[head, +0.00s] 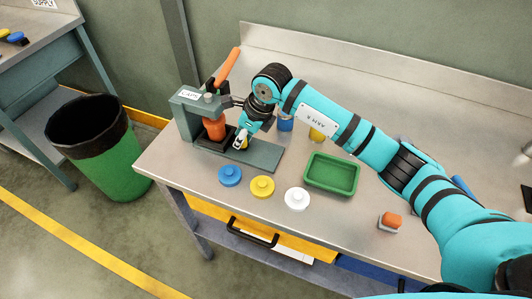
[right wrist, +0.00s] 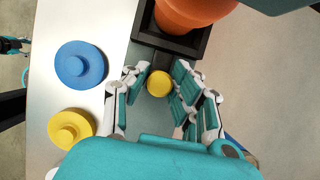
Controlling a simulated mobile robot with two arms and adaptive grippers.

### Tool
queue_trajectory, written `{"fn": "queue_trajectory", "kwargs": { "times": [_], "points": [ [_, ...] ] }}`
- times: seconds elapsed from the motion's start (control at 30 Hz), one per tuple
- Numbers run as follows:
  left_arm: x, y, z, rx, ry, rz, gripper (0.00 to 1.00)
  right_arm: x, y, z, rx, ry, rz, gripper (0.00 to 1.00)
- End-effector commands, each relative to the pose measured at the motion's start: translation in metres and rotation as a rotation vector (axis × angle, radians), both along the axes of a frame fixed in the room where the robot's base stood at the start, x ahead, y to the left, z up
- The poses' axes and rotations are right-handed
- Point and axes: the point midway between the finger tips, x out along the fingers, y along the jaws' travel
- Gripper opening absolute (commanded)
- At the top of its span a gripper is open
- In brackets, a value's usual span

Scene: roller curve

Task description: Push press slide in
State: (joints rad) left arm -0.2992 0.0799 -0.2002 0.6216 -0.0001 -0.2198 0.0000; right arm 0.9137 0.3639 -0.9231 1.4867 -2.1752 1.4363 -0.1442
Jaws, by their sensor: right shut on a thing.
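The grey press (head: 186,118) stands at the left end of the bench, with an orange lever (head: 228,66) raised up to the right and an orange body (head: 214,129) under its head. The dark slide tray (right wrist: 204,45) lies below the orange part. A yellow round knob (right wrist: 159,83) sits at the near side of the tray, between the fingers of my right gripper (right wrist: 158,90). My right gripper is shut on this knob; in the head view it (head: 242,140) is at the right side of the press, over its base plate. My left gripper is not in view.
Blue (head: 230,176), yellow (head: 262,187) and white (head: 297,199) caps lie along the bench's front. A green tray (head: 332,174) and an orange-topped block (head: 391,221) stand to the right. Blue (head: 286,124) and yellow (head: 317,134) items are behind my arm.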

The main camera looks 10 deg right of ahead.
Motion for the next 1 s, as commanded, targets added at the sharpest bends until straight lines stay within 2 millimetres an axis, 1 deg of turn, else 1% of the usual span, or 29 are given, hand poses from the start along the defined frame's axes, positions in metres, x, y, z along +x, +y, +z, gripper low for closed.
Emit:
{"fn": "queue_trajectory", "kwargs": {
  "times": [0.03, 0.07, 0.4, 0.43, 0.5, 0.6, 0.87, 1.0],
  "points": [
    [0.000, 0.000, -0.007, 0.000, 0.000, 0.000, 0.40, 0.004, 0.005, -0.003, -0.001, -0.002, 0.000, 0.00],
    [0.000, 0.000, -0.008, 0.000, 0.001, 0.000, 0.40, 0.005, 0.007, -0.003, -0.002, -0.001, 0.000, 0.00],
    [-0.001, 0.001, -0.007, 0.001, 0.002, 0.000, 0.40, 0.007, 0.010, 0.001, 0.001, -0.003, -0.001, 0.00],
    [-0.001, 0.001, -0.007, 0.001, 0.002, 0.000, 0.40, 0.007, 0.010, 0.001, 0.001, -0.003, -0.001, 0.27],
    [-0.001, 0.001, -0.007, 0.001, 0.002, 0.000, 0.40, 0.007, 0.010, 0.001, 0.000, -0.001, 0.000, 0.36],
    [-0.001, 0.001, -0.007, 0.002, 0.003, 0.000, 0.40, 0.006, 0.010, 0.001, -0.001, -0.001, 0.000, 0.47],
    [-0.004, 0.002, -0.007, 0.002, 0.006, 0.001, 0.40, 0.006, 0.009, 0.001, -0.003, 0.001, 0.000, 0.47],
    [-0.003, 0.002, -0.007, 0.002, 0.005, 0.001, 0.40, 0.004, 0.005, 0.013, -0.003, 0.000, -0.001, 0.47]
  ]
}}
